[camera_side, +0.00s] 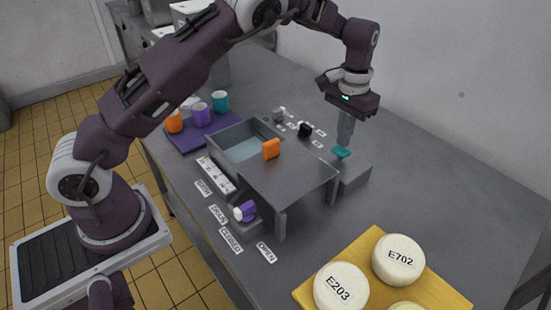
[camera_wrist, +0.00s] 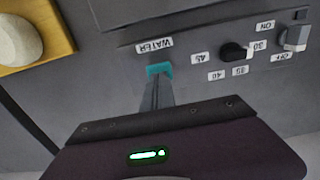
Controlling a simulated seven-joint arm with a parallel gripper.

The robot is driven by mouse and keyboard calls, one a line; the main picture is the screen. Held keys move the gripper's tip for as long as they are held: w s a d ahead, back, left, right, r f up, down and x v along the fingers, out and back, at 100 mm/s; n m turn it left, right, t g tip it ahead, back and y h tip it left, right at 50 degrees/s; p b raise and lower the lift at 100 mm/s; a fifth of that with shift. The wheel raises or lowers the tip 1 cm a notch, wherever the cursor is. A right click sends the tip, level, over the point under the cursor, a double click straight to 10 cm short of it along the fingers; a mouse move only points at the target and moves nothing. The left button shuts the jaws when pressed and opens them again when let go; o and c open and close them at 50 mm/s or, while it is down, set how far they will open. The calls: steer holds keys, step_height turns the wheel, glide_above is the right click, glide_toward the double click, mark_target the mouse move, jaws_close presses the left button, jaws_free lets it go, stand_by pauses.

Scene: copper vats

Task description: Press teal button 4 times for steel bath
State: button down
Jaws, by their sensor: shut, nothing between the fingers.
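The teal button (camera_side: 341,152) sits on a grey block at the right end of the steel bath unit. In the wrist view the teal button (camera_wrist: 160,69) shows beside the label WATER. My gripper (camera_side: 344,143) is shut and empty, pointing down with its tips right over the button. In the wrist view its fingers (camera_wrist: 157,84) reach the near edge of the button. I cannot tell whether they touch it or how far it is pressed. The steel bath (camera_side: 242,141) is a grey basin with bluish liquid in it.
A black knob (camera_side: 305,129) and a grey switch (camera_side: 279,114) stand behind the bath. An orange piece (camera_side: 271,149) stands on the unit, and a purple knob (camera_side: 245,211) is at its front. Mugs stand on a purple mat (camera_side: 190,138). Cheeses lie on a yellow board (camera_side: 448,290).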

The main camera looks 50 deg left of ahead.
steer(key=shift+f, duration=1.5)
steer(key=shift+r, duration=1.65)
steer(key=shift+f, duration=0.1)
steer(key=shift+f, duration=1.5)
steer(key=shift+r, duration=1.6)
